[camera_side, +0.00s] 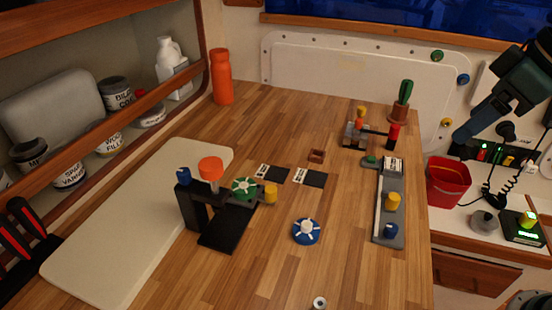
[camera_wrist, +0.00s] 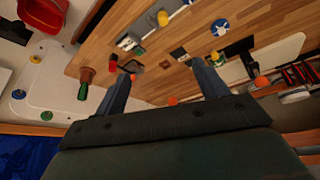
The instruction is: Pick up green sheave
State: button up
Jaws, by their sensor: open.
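The green sheave (camera_side: 243,188) is a green wheel with pale spokes, held up at the black stand (camera_side: 222,230) in the middle of the side view. An orange-topped post (camera_side: 211,170) is to its left and a yellow knob (camera_side: 270,193) to its right. My gripper (camera_side: 463,138) is high at the right of the side view, far from the sheave. In the wrist view my gripper (camera_wrist: 160,70) shows two spread fingers with nothing between them. I cannot clearly make out the green sheave there; the right finger may cover it.
A blue sheave (camera_side: 306,231) lies on the wooden bench, also seen in the wrist view (camera_wrist: 220,27). A grey rail block (camera_side: 388,215) with yellow and blue knobs stands right. An orange bottle (camera_side: 221,77) and red bucket (camera_side: 447,184) are farther out. The front bench is mostly clear.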

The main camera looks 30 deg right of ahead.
jog(key=w+a+n+y, duration=0.1)
jog(key=w+a+n, duration=0.2)
jog(key=w+a, duration=0.35)
jog(key=n+g+y, duration=0.2)
jog(key=n+g, duration=0.2)
jog(key=n, duration=0.3)
send_over(244, 185)
jog(key=d, duration=0.3)
jog(key=shift+s+a+f, duration=0.1)
jog(key=shift+s+f, duration=0.05)
jog(key=shift+f, duration=3.8)
jog(key=shift+s+a+f, duration=0.1)
jog(key=shift+s+f, duration=0.05)
jog(key=shift+f, duration=3.8)
jog(key=shift+f, duration=0.1)
jog(key=shift+x, duration=2.5)
jog(key=shift+a, duration=0.1)
jog(key=shift+c, duration=0.2)
